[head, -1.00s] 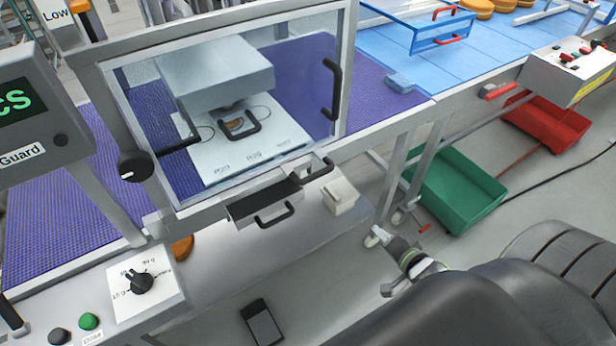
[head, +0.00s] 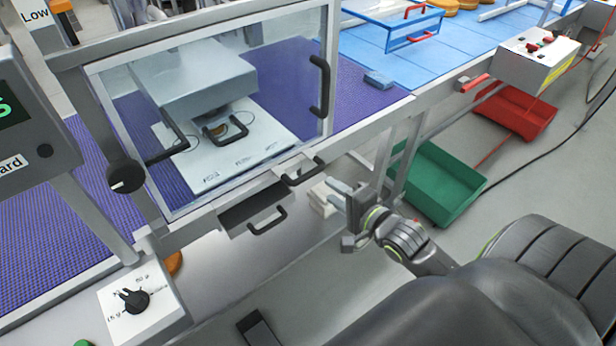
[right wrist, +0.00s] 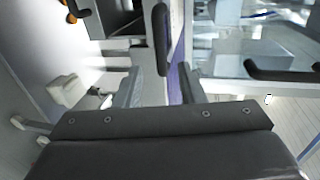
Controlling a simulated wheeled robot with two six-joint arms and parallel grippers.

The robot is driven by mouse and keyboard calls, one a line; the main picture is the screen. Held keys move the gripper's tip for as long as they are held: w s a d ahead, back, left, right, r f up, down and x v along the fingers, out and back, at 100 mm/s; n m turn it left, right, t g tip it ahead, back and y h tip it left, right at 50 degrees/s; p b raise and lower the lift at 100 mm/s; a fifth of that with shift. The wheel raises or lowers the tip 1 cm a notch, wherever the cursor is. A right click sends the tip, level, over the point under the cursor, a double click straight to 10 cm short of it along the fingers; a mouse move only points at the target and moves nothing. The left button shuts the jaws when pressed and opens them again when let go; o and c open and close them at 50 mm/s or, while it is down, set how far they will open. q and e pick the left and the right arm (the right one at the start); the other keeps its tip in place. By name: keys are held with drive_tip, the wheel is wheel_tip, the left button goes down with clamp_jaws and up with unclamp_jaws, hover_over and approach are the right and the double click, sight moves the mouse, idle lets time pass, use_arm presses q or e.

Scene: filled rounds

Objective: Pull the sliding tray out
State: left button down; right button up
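Inside the clear guard, a pale plate with labelled round places (head: 240,155) lies under a grey press and has a black handle (head: 226,130). At the guard's lower edge is another black bar handle (head: 303,172), and below it a dark open-topped drawer (head: 240,216) with its own handle (head: 267,220). I cannot tell for sure which is the sliding tray. My right gripper (head: 345,212) is open and empty, just right of and below the guard-edge handle. In the right wrist view that handle (right wrist: 160,40) lies ahead, roughly between the fingers, apparently untouched. My left gripper is not in view.
A small white box (head: 324,198) sits beneath, close behind my right gripper. A tall guard handle (head: 320,87) is above. Green (head: 440,185) and red (head: 515,112) bins stand at right. A knob panel (head: 140,303) is at lower left.

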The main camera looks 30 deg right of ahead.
sight(308, 175)
drive_tip(key=x, duration=1)
drive_tip(key=shift+w+a+b, duration=0.1)
drive_tip(key=shift+b, duration=0.2)
clamp_jaws()
